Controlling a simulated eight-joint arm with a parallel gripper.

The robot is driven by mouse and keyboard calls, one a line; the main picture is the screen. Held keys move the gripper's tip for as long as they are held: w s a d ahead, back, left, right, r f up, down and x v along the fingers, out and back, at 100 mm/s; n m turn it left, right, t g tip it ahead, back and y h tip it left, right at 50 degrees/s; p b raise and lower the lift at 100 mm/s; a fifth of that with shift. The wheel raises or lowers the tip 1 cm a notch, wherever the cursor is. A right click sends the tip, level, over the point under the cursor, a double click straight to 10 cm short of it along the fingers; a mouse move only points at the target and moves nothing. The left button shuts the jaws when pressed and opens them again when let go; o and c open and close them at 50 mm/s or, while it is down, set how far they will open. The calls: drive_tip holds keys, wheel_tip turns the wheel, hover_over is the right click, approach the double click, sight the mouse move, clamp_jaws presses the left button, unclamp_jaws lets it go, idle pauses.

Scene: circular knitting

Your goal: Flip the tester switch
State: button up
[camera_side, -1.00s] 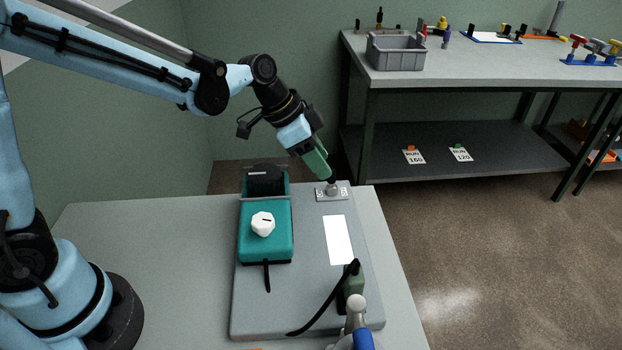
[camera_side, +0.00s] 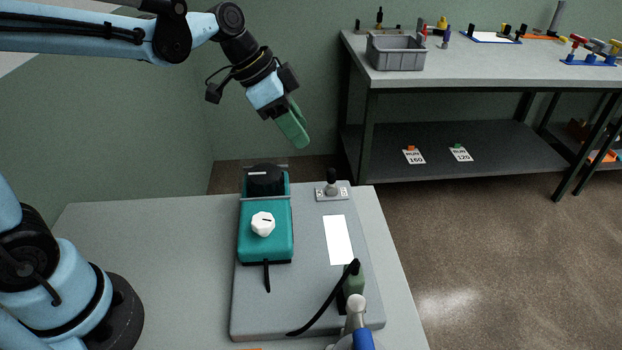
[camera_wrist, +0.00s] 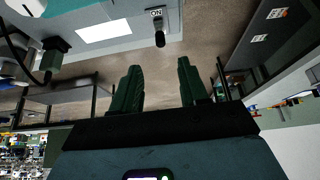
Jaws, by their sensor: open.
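The tester switch (camera_side: 331,183) is a black-tipped lever on a small grey plate (camera_side: 340,195) at the back right of the grey board. In the side view the lever looks about upright; I cannot tell which way it is thrown. In the wrist view the lever (camera_wrist: 159,37) lies just below an "ON" label (camera_wrist: 156,12). My gripper (camera_side: 301,142) has green fingers and hangs above and to the left of the switch, apart from it. In the wrist view its two fingers (camera_wrist: 160,65) are spread with nothing between them.
A teal tester box (camera_side: 266,246) with a white knob (camera_side: 263,224) stands left of the switch. A white card (camera_side: 339,240) and a black-handled green part (camera_side: 353,284) are on the board (camera_side: 310,270). A workbench (camera_side: 480,62) with a grey bin (camera_side: 396,52) stands behind.

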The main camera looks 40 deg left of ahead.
sight(332, 170)
drive_tip(key=w+d+r+g+y, duration=0.3)
drive_tip(key=w+d+g+y, duration=0.1)
drive_tip(key=w+d, duration=0.1)
wheel_tip(332, 170, down, 12)
drive_tip(key=shift+s+a+r, duration=0.1)
idle(0.7)
drive_tip(key=shift+c, duration=0.4)
clamp_jaws()
